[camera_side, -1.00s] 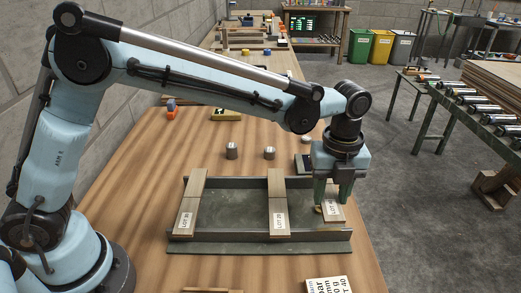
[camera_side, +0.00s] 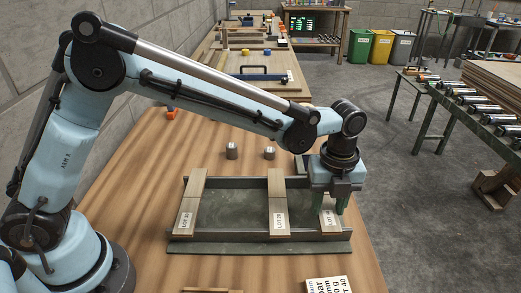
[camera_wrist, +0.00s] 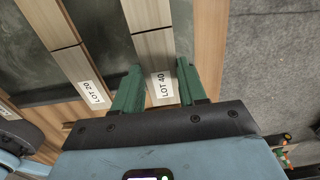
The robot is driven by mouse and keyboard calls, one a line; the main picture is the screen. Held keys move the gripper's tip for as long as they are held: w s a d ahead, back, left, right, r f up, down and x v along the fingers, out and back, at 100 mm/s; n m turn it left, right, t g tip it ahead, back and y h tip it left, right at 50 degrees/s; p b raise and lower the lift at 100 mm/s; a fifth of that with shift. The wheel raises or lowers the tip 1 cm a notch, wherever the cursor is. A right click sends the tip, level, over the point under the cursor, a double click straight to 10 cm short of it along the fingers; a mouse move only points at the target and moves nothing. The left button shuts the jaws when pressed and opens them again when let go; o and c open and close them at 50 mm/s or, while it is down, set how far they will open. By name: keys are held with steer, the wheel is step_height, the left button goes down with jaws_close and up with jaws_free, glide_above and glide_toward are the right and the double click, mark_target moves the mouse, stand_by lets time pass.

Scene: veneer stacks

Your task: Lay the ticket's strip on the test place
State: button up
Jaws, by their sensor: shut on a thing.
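The LOT 40 strip (camera_wrist: 161,88) is a pale wood strip with a white label, at the right end of the rack. In the side view its labelled part (camera_side: 330,222) shows below my gripper (camera_side: 335,207). My gripper is shut on the strip, and in the wrist view its green fingers (camera_wrist: 160,70) stand on either side of it. The ticket (camera_side: 328,285) is cut off at the bottom edge and shows "T 40". I cannot tell which spot is the test place.
The LOT 20 stack (camera_side: 279,221) and the LOT 30 stack (camera_side: 186,218) stand further left in the dark metal rack (camera_side: 260,246). Two metal cylinders (camera_side: 232,151) (camera_side: 269,153) stand behind it.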

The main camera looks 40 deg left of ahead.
steer(key=shift+f, duration=0.35)
stand_by(0.5)
steer(key=o, duration=1.1)
